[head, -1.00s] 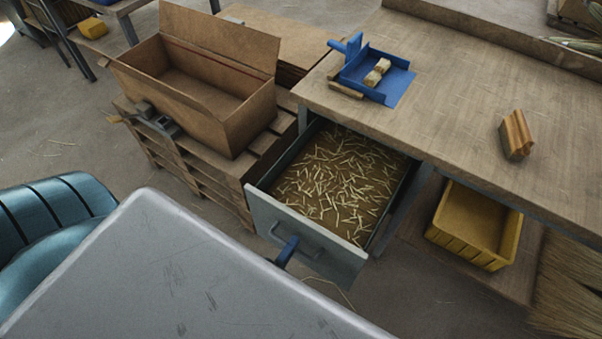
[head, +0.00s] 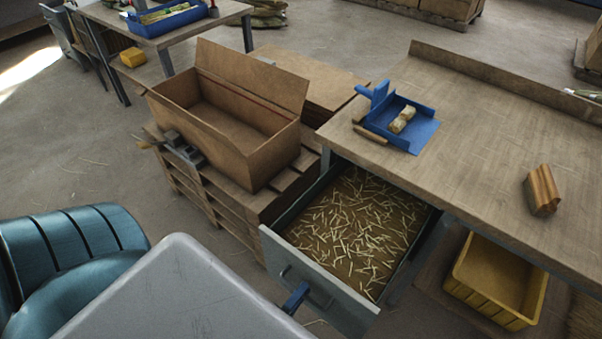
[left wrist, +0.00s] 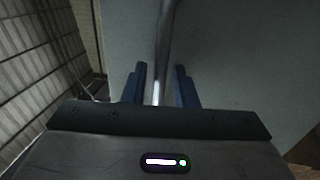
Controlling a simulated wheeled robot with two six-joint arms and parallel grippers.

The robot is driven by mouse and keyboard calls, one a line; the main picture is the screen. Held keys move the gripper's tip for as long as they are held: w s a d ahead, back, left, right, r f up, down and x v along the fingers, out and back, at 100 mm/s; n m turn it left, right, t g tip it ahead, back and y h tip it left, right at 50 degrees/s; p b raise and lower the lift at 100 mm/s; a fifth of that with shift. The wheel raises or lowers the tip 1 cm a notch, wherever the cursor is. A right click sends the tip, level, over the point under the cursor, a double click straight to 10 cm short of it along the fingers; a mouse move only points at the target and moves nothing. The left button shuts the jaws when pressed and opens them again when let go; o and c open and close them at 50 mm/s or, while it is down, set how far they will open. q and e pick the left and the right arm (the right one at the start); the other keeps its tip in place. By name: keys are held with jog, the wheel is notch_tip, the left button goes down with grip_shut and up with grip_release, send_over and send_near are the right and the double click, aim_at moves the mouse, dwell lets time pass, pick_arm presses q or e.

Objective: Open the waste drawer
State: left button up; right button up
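The waste drawer (head: 275,240) is pulled well out from under the workbench (head: 480,125), and straw scraps (head: 350,225) cover its floor. Its grey front carries a bar handle (head: 318,294). My left gripper (head: 296,297) is at this handle, mostly hidden behind my grey arm housing. In the left wrist view the handle bar (left wrist: 163,60) runs between the two blue fingers (left wrist: 162,88). The fingers stand apart, with gaps showing beside the bar. My right gripper is out of view.
An open cardboard box (head: 225,115) stands on a pallet (head: 215,200) left of the drawer. A yellow bin (head: 500,280) sits under the bench at right. A blue dustpan (head: 425,130) and a wooden block (head: 541,190) lie on the bench.

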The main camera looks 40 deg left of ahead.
pick_arm(q)
jog(key=s+f+b, duration=0.2)
jog(key=s, duration=0.8)
jog(key=shift+s+a, duration=0.15)
jog(key=shift+s, duration=0.05)
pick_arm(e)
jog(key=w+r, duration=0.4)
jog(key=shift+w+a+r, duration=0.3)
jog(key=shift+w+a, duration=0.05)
pick_arm(q)
jog(key=shift+f, duration=0.15)
